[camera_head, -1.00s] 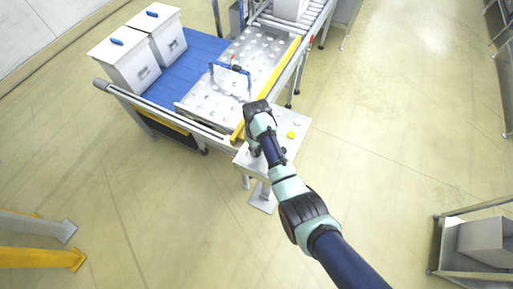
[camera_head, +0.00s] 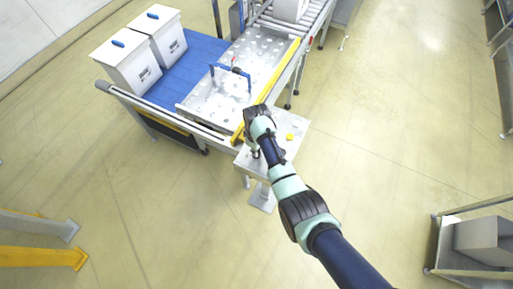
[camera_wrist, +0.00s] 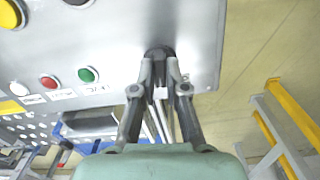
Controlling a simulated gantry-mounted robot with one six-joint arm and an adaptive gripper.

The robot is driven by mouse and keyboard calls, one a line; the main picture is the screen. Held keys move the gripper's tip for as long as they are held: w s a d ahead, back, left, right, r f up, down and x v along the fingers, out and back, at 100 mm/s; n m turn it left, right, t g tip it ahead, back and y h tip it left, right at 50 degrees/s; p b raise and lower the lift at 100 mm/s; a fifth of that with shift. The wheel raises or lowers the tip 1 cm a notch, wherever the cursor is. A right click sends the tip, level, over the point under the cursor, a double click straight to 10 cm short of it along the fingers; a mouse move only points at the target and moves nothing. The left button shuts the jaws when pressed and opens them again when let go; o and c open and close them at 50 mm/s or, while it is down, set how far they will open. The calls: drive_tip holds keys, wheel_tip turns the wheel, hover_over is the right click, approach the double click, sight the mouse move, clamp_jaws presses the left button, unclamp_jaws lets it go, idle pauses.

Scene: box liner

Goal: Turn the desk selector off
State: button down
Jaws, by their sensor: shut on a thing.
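The desk (camera_head: 297,123) is a light grey panel at the near end of the line. In the wrist view the desk panel (camera_wrist: 115,38) carries labelled buttons and a dark selector knob (camera_wrist: 160,51) near its right edge. My gripper (camera_wrist: 161,80) reaches to this knob, its two dark fingers closed in on it from both sides. The fingers hide part of the knob, so its pointing direction cannot be told. In the head view my arm covers much of the desk, and the knob is not clear there.
Beside the knob are a green button (camera_wrist: 88,75), a red button (camera_wrist: 49,82), a white button (camera_wrist: 19,88) and a yellow button (camera_wrist: 8,14). A ball-transfer table (camera_head: 210,104) and blue conveyor (camera_head: 196,50) with two white bins adjoin the desk. Open floor lies to the right.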

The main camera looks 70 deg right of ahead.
drive_tip(key=n+p, duration=0.1)
drive_tip(key=n, duration=0.2)
drive_tip(key=shift+r+n, duration=0.1)
drive_tip(key=shift+n, duration=0.2)
drive_tip(key=shift+n+p, duration=0.65)
drive_tip(key=shift+n, duration=1.35)
drive_tip(key=c, duration=1.2)
unclamp_jaws()
wheel_tip(320, 180, up, 12)
